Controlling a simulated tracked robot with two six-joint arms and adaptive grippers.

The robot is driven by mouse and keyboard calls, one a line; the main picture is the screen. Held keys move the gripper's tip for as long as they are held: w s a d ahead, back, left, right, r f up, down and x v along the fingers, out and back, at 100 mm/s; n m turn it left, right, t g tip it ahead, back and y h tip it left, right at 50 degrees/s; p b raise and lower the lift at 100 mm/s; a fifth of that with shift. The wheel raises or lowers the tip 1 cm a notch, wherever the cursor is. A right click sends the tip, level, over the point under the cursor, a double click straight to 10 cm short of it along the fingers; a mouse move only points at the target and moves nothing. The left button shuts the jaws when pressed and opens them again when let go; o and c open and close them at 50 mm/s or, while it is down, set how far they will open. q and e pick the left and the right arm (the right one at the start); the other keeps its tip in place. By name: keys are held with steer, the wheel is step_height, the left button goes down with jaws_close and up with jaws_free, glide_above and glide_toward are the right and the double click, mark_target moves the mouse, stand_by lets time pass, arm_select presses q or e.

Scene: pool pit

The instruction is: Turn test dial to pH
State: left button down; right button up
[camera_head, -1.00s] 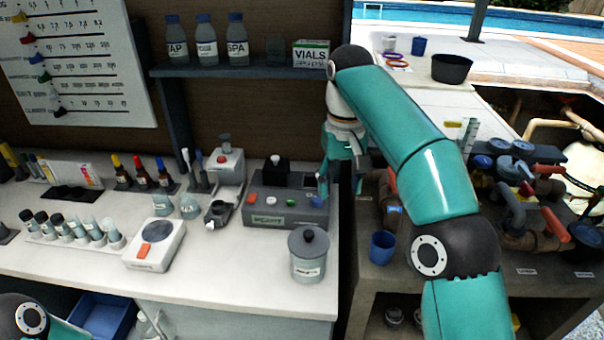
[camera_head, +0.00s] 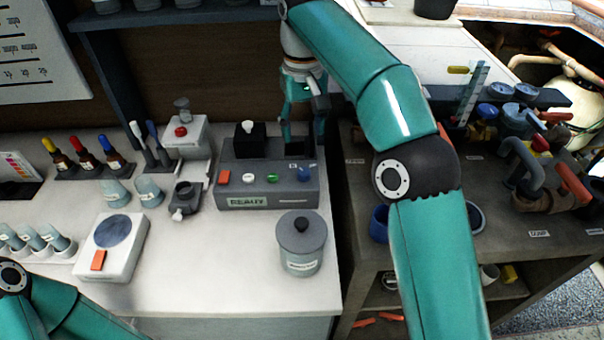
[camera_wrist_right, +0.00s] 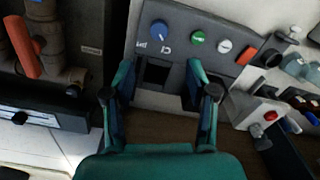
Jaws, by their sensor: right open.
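The grey tester (camera_head: 232,178) stands on the white counter, with a green "READY" display on its front. Its blue test dial (camera_head: 304,173) is at the right end of the button row; in the right wrist view the dial (camera_wrist_right: 160,31) shows clearly, with small white marks beside it. My right gripper (camera_head: 302,140) is at the tester's back right end, pointing down. In the wrist view its fingers (camera_wrist_right: 161,72) are apart with nothing between them, on the rear side of the dial and clear of it. My left arm shows at bottom left; its gripper is out of view.
Orange, white and green buttons sit left of the dial. A black block (camera_head: 250,140) stands on the tester. A lidded jar (camera_head: 301,243) is in front. A small device (camera_head: 185,140) is left. Pipes and valves (camera_head: 530,165) are on the right-hand bench.

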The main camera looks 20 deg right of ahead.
mark_target(304, 171)
step_height(304, 171, down, 10)
steer(key=b, duration=0.3)
steer(key=shift+s+d+f, duration=0.1)
steer(key=shift+f, duration=0.65)
steer(key=c, duration=1.1)
